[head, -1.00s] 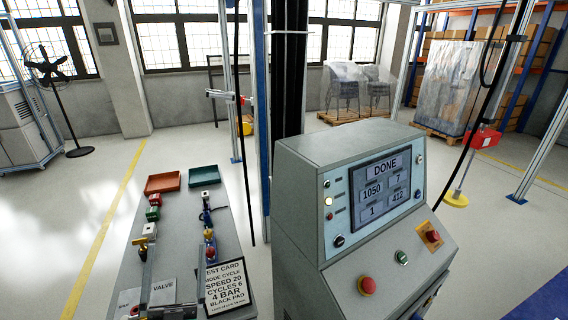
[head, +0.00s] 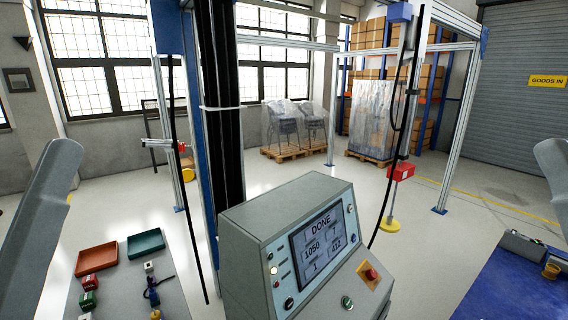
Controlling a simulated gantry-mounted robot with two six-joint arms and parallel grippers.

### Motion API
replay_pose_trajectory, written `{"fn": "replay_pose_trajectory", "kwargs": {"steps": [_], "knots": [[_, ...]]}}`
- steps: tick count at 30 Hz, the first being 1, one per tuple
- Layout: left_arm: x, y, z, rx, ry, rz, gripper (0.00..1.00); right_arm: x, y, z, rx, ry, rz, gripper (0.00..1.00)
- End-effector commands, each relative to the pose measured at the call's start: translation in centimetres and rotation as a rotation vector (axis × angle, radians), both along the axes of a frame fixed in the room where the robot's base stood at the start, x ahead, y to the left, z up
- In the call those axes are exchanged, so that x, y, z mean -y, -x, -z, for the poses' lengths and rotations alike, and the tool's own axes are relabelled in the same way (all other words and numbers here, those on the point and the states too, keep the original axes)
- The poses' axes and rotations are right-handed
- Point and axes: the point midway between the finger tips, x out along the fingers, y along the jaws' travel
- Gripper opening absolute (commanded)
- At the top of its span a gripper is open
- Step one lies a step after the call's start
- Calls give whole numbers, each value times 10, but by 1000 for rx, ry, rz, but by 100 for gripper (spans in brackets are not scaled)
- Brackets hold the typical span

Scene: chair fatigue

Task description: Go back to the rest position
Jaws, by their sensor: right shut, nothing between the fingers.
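My left arm (head: 40,225) shows as a pale grey link at the left edge, and its gripper is out of the picture. My right arm (head: 555,170) shows as a grey link cut off by the right edge. My right gripper is shut and empty, and its fingertips cannot be made out clearly. Both arms are raised and apart from the grey control console (head: 262,220) in the middle. The console's screen (head: 322,240) reads DONE, with 1050, 7, 1 and 412.
A grey bench with a red tray (head: 97,258), a green tray (head: 146,243) and small parts is at lower left. A blue surface (head: 505,290) with a grey device (head: 523,246) is at lower right. Wrapped chairs (head: 283,122) stand behind. Open floor lies between.

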Motion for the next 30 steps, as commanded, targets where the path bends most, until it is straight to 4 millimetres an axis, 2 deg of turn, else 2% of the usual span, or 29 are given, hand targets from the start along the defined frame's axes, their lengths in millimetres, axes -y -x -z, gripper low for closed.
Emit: {"fn": "replay_pose_trajectory", "kwargs": {"steps": [1,12,15,18,20,30], "knots": [[0,0,-47,0,0,0,100,0,0,-47,0,0,0,0],[0,0,-225,-1,-1,-1,100,0,0,-226,-1,0,0,0],[0,0,-260,-1,-1,-1,100,0,0,-261,0,0,0,0],[0,-1,-280,-1,-1,-1,100,0,0,-280,-1,0,0,0],[0,-1,-285,-1,-1,-1,100,0,0,-285,-1,0,0,0],[0,0,-282,-1,-1,-1,100,0,0,-282,-2,0,0,0]]}}
